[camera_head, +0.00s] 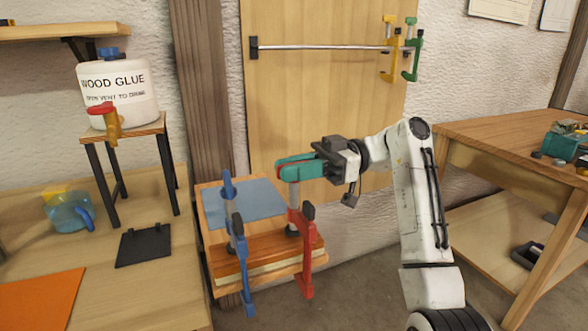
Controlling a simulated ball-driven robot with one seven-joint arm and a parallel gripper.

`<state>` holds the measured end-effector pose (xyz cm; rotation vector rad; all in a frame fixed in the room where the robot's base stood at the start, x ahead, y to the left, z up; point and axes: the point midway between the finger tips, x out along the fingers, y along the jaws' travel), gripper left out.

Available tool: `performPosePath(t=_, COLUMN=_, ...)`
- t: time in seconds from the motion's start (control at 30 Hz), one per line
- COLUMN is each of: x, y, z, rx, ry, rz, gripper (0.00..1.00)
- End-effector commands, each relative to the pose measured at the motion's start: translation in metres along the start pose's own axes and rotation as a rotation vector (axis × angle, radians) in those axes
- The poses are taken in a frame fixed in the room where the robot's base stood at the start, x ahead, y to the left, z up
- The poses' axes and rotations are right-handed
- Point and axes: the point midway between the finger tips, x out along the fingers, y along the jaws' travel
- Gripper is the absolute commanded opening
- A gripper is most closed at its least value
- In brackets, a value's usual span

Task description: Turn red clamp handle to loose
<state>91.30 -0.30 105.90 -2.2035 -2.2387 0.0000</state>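The red clamp (301,250) stands upright at the right front of a small wooden stand, over a stack of laths (262,262). Its grey screw rises on its left side. My gripper (292,168) reaches in from the right, with its teal fingers at the top of that screw. The red clamp's handle is mostly hidden by the fingers; thin red edges show along them. I cannot tell whether the fingers are closed on it. The blue clamp (240,260) stands to the left on the same stack, its blue handle upright and in plain view.
A blue-grey sheet (248,203) lies behind the clamps. A wood glue jug (118,92) stands on a small stool at the left. Yellow (391,48) and green (411,50) clamps hang on a wall rail. A workbench (500,140) is at the right.

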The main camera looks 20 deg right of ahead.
Motion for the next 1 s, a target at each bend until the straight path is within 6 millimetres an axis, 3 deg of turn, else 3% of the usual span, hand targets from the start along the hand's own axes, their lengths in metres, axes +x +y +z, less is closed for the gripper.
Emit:
performPosePath(t=0.2, x=0.000, y=0.000, z=-0.001, rx=-0.001, ry=0.000, rz=0.001, gripper=0.38)
performPosePath(t=0.53, x=-0.006, y=0.000, z=0.000, rx=0.000, ry=0.000, rz=0.002, gripper=0.38)
performPosePath(t=1.0, x=-0.088, y=0.000, z=0.000, rx=0.000, ry=-0.001, rz=0.003, gripper=0.38)
